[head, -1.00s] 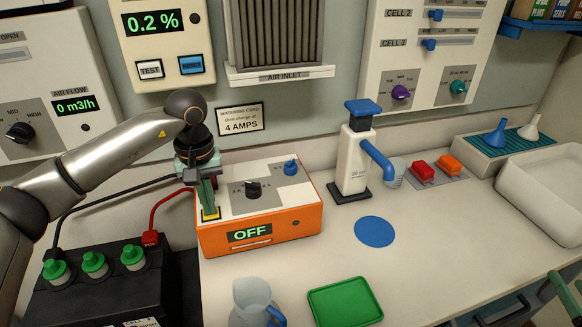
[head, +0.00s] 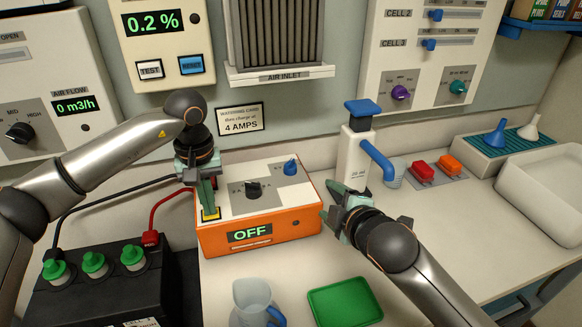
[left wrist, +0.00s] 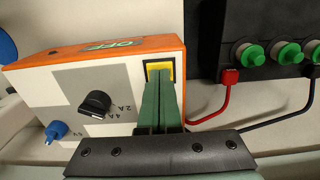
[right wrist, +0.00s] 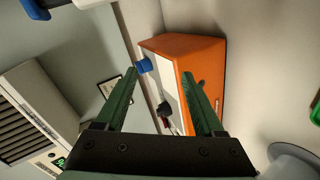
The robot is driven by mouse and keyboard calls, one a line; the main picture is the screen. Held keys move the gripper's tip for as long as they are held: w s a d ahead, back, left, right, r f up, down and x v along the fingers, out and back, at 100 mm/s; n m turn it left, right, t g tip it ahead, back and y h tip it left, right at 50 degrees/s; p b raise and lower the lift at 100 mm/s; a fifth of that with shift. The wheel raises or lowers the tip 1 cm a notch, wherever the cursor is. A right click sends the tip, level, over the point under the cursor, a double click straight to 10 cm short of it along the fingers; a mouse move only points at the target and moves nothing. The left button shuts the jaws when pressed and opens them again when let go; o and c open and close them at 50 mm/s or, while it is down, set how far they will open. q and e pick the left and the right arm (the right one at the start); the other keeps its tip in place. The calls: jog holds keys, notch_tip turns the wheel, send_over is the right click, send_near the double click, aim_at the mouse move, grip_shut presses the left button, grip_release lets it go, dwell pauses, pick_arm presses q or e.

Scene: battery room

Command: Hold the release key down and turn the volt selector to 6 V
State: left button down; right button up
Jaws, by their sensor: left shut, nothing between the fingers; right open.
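The orange charger (head: 262,236) stands on the bench, its display reading OFF. The yellow release key (head: 216,214) is at its left front corner. My left gripper (head: 208,209) is shut and empty, pointing down with its fingertips at the key. The left wrist view shows the fingertips over the key (left wrist: 153,66); how far it is pressed I cannot tell. The blue volt selector (head: 290,167) is at the charger's back right. My right gripper (head: 331,198) is open beside the charger's right side. In the right wrist view the selector (right wrist: 144,66) appears between the fingers, apart from them.
A black current knob (head: 253,189) sits mid-panel. The white pump bottle (head: 352,160) stands close behind my right gripper. A clear jug (head: 251,295) and a green tray (head: 345,303) are in front. The black battery (head: 110,285) stands at left, with a red cable to the charger.

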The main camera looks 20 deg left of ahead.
aim_at(291, 167)
jog(key=a+r+n, duration=0.1)
jog(key=a+n, duration=0.1)
jog(key=n, duration=0.4)
jog(key=a+r+n+t+h, duration=0.1)
jog(key=a+n, duration=0.1)
jog(key=n, duration=0.4)
jog(key=a+n+h, duration=0.1)
jog(key=a+n, duration=0.2)
jog(key=n, duration=0.3)
jog(key=shift+w+a+r+n+t, duration=0.1)
jog(key=shift+w+r+n+t, duration=0.2)
jog(key=shift+w+r, duration=0.1)
jog(key=shift+x, duration=5.95)
grip_shut()
